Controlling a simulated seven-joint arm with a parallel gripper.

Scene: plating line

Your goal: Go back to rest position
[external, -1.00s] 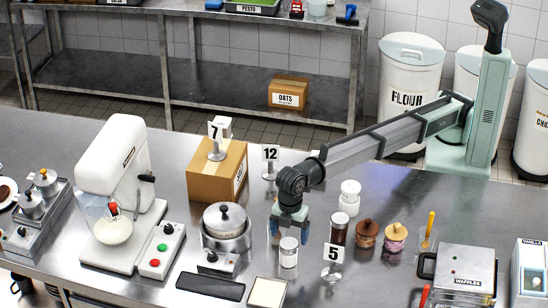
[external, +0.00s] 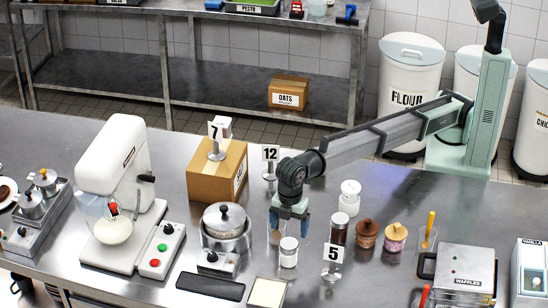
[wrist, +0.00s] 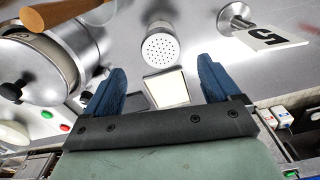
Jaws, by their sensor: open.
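My gripper (external: 289,228) hangs over the steel counter, just above and behind a white shaker (external: 289,252). In the wrist view the blue fingers of my gripper (wrist: 162,90) are spread wide with nothing between them. The shaker's perforated metal top (wrist: 160,49) lies beyond the fingertips, apart from them. My arm reaches in from its pale green base at the right.
A lidded pot (external: 226,232) stands left of my gripper, and the number 5 stand (external: 333,255) to the right. A dark jar (external: 339,229) and a white jar (external: 349,197) stand close by. A cardboard box (external: 214,175) and the number 12 stand (external: 270,160) are behind.

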